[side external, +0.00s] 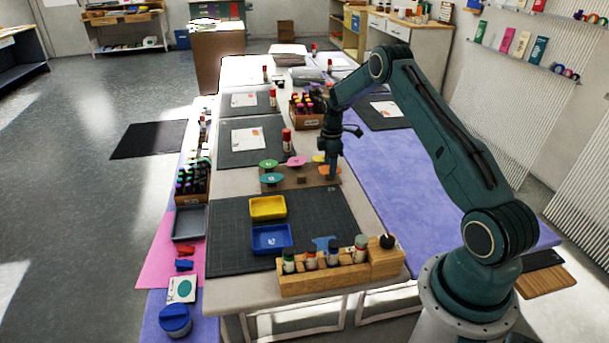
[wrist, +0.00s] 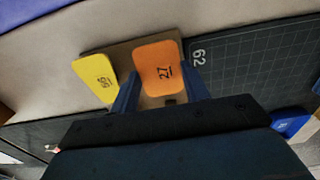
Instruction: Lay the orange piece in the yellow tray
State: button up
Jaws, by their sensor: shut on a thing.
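The orange piece (wrist: 158,66), marked 27, sits between the two fingers of my gripper (wrist: 160,88) in the wrist view. In the side view my gripper (side external: 332,172) points down at the right end of the brown board, shut on the orange piece (side external: 326,169). The piece is still at the board; I cannot tell whether it is lifted clear of it. The yellow tray (side external: 268,216) lies on the dark cutting mat, in front of the board and to the left of my gripper. It looks empty.
The brown board (side external: 300,181) also carries green, teal, pink and yellow pieces; the yellow piece (wrist: 95,80) is beside my gripper. A blue tray (side external: 289,238) adjoins the yellow one. A wooden rack of bottles (side external: 330,275) stands at the mat's front edge. The mat (side external: 325,209) is partly clear.

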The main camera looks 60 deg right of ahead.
jog(key=shift+r, duration=2.1)
jog(key=shift+a, duration=0.1)
jog(key=w+a+r, duration=0.1)
jog(key=w+a, duration=0.2)
jog(key=a, duration=0.9)
jog(key=w+a+r, duration=0.1)
jog(key=w+a, duration=0.2)
jog(key=a, duration=0.9)
jog(key=shift+w+a, duration=0.2)
jog(key=shift+w, duration=0.2)
jog(key=shift+f, duration=0.15)
jog(key=shift+f, duration=2.3)
jog(key=shift+f, duration=0.85)
